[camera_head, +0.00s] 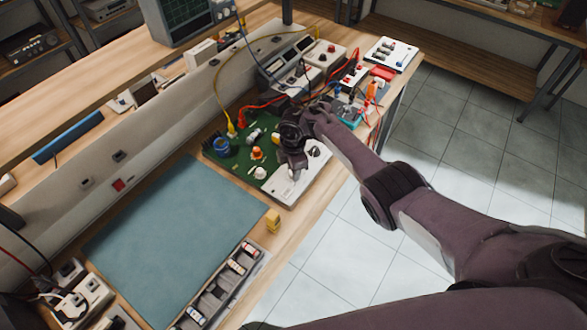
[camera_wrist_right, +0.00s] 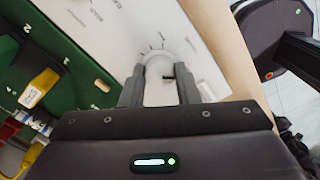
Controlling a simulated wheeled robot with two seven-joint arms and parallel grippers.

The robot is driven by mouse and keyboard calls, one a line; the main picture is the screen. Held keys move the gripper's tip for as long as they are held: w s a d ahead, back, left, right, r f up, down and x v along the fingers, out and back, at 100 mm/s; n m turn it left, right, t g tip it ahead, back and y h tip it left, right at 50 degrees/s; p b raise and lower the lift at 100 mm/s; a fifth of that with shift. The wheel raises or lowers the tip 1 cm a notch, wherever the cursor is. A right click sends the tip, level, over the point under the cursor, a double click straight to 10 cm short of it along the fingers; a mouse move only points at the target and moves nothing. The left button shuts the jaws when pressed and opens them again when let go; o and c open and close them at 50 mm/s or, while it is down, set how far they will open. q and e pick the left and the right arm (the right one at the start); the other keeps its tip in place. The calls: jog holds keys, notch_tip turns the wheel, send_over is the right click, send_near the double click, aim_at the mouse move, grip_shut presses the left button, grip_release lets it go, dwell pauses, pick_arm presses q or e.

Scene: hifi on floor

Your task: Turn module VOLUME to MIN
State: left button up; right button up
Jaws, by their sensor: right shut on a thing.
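The white module panel (camera_head: 290,188) lies along the front edge of the workbench beside a green circuit board (camera_head: 240,155). In the right wrist view, a pale round knob (camera_wrist_right: 158,72) stands on the white panel (camera_wrist_right: 115,35), with short tick marks around it and a dark mark on its right side. My right gripper (camera_wrist_right: 158,92) has one finger on each side of this knob and is shut on it. In the head view the right gripper (camera_head: 292,168) points down onto the panel and hides the knob. The printed labels are too small to read. My left gripper is out of view.
Cables and small instruments crowd the bench behind my right gripper, including a yellow cable (camera_head: 216,88). A blue-grey mat (camera_head: 165,240) lies clear on the left. A yellow block (camera_head: 273,220) and a parts tray (camera_head: 212,300) sit near the front edge. Open tiled floor lies right.

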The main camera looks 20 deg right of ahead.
jog(key=o, duration=1)
jog(key=shift+c, duration=0.2)
notch_tip(320, 180, up, 8)
jog(key=shift+f+p, duration=0.1)
jog(key=shift+p, duration=0.7)
